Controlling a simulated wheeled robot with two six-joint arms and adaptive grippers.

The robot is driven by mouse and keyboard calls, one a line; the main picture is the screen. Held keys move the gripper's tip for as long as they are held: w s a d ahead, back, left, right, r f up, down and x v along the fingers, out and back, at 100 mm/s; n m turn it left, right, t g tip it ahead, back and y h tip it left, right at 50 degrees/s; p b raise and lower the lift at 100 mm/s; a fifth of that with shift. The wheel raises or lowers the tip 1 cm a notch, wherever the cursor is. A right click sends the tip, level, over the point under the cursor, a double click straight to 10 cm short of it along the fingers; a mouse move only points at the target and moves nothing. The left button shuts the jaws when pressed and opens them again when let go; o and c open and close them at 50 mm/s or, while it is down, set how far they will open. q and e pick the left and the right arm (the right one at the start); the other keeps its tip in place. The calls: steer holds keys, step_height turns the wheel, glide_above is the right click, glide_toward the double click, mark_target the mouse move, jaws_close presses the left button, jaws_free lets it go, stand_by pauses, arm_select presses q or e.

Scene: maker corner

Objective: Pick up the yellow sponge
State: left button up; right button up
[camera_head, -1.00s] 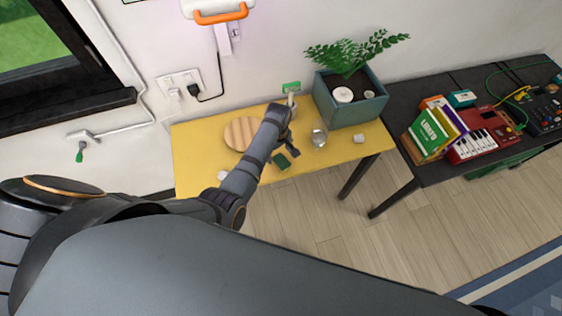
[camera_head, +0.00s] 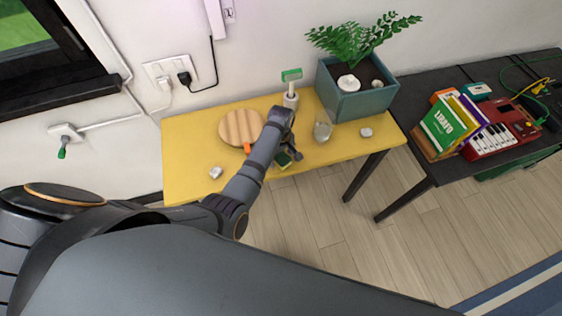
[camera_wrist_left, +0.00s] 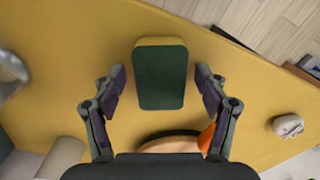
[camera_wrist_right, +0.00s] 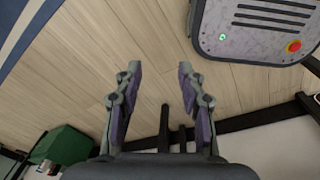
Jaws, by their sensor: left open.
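The sponge (camera_wrist_left: 160,76) lies flat on the yellow table, with a dark green top face and a yellow edge. In the head view the sponge (camera_head: 283,161) is partly hidden by my left gripper (camera_head: 292,146). In the left wrist view my left gripper (camera_wrist_left: 162,86) is open, with one finger on each side of the sponge and a gap on both sides. The fingers do not touch it in that view; their height above it is hard to tell. My right gripper (camera_wrist_right: 159,82) is open and empty over the wooden floor, away from the table.
A round wooden board (camera_head: 236,126) with an orange item (camera_head: 247,148) at its edge lies left of the sponge. A glass (camera_head: 322,130), a green-topped brush (camera_head: 291,88) and a planter (camera_head: 358,101) stand near. Small white objects (camera_head: 216,172) (camera_head: 366,132) lie on the yellow table (camera_head: 187,150).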

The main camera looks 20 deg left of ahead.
arm_select(q)
steer(key=shift+r, duration=0.1)
steer(key=c, duration=0.8)
steer(key=shift+c, duration=0.2)
steer(key=shift+r, duration=0.1)
